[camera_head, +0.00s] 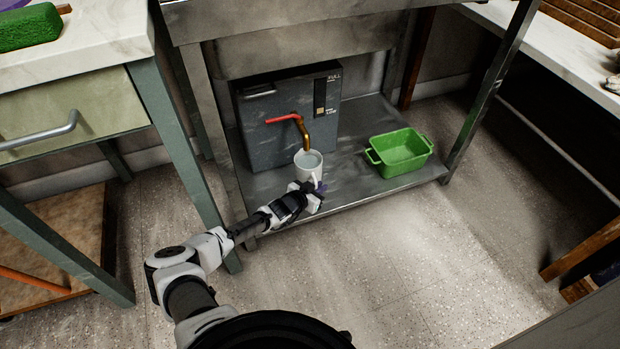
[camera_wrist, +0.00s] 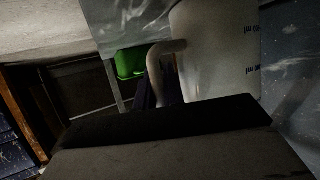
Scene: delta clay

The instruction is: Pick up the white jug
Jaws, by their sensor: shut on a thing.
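The white jug (camera_head: 308,164) stands upright on the low metal shelf, just below the spout of the grey tank. In the wrist view the jug (camera_wrist: 220,50) fills the upper right, with its handle (camera_wrist: 165,72) on the left side and small dark marks on its wall. My gripper (camera_head: 307,190) is at the near side of the jug, shut on it. A dark finger edge (camera_wrist: 165,118) covers the jug's lower part in the wrist view. I cannot tell whether the jug's base touches the shelf.
The grey tank (camera_head: 262,130) with a red-handled brass tap (camera_head: 298,125) stands behind the jug. A green tub (camera_head: 400,154) sits to the right on the metal shelf (camera_head: 350,190). Table legs frame the shelf at both sides. The floor (camera_head: 400,270) in front is clear.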

